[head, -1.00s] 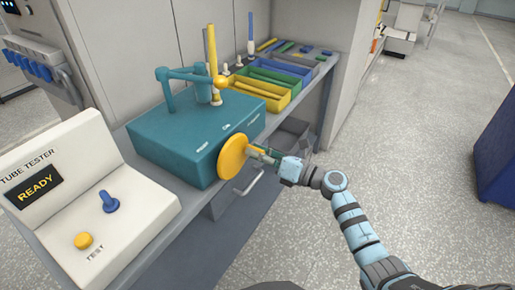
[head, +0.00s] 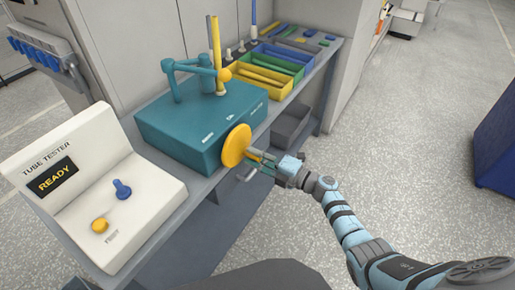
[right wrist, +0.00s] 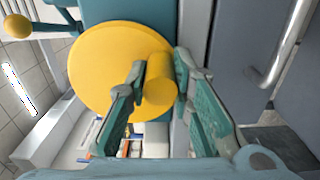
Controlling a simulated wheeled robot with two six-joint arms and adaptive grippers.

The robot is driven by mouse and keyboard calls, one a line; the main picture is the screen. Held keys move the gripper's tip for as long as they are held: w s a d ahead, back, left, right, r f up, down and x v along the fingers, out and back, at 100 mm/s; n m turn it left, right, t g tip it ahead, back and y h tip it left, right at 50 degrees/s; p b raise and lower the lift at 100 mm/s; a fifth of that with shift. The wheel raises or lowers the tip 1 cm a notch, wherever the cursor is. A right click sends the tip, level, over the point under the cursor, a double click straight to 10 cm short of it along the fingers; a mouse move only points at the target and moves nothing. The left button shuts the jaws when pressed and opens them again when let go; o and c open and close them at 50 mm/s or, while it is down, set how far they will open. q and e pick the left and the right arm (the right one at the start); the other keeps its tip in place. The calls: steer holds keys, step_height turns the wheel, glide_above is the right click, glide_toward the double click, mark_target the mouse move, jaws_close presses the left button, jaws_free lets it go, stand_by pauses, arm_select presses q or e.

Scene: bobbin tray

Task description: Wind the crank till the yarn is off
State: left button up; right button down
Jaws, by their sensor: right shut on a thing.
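The teal winder box (head: 200,128) stands on the bench. Its crank is a round yellow disc (head: 235,146) on the front side with a yellow handle (right wrist: 160,85). My right gripper (head: 258,160) is at the lower right of the disc. In the right wrist view, my right gripper (right wrist: 160,78) has its fingers on both sides of the handle, shut on it. A tall yellow tube (head: 215,40) stands upright on top of the box beside a teal arm (head: 188,66). I cannot tell how much yarn is on it. My left gripper is not in view.
A white tube tester (head: 90,190) reading READY stands on the bench at the left. Yellow, green and blue bins (head: 262,98) line the bench behind the box. A grey open drawer (head: 292,125) is below.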

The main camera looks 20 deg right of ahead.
mark_target(236, 161)
steer(key=m+p, duration=0.1)
steer(key=a+m, duration=0.1)
steer(key=m, duration=0.1)
steer(key=s+m+p, duration=0.1)
steer(key=shift+s+a+f+m+p, duration=0.1)
steer(key=shift+a+f+m+p, duration=0.1)
steer(key=shift+f+m+p, duration=0.1)
steer(key=m+p, duration=0.1)
steer(key=m, duration=0.1)
steer(key=s+a+m+p, duration=0.1)
steer(key=m, duration=0.1)
steer(key=a+m+p, duration=0.1)
steer(key=m, duration=0.1)
steer(key=shift+s+r, duration=0.1)
steer(key=shift+s, duration=0.2)
steer(key=c, duration=1.4)
jaws_free()
steer(key=shift+s+d, duration=0.1)
steer(key=v, duration=1.1)
steer(key=shift+s+d, duration=0.2)
steer(key=shift+s, duration=0.15)
